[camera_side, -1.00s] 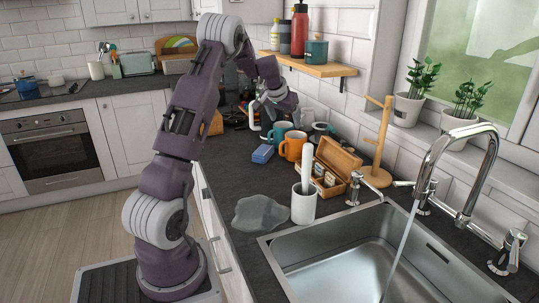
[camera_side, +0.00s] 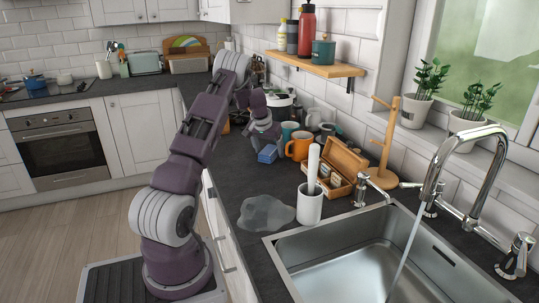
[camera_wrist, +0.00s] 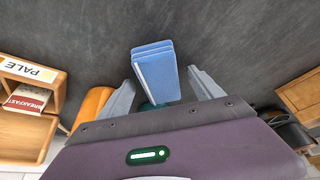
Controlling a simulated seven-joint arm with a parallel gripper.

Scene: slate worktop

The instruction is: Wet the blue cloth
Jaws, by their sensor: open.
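The blue cloth (camera_side: 268,154) is folded into a small thick block on the dark worktop, beside the mugs. In the wrist view the cloth (camera_wrist: 155,72) lies between my two fingers, with a gap on each side. My gripper (camera_wrist: 163,64) is open and pointed down at it; in the side view my gripper (camera_side: 268,141) is just above and behind the cloth. Whether it touches the cloth is hidden. Water runs from the curved tap (camera_side: 459,165) into the steel sink (camera_side: 290,262).
An orange mug (camera_side: 298,146) and a teal mug stand close to the cloth. A wooden tea box (camera_side: 345,160), a white pot (camera_side: 310,208) with an upright white object and a wooden mug tree (camera_side: 383,150) stand towards the sink. A puddle (camera_side: 265,213) lies on the worktop.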

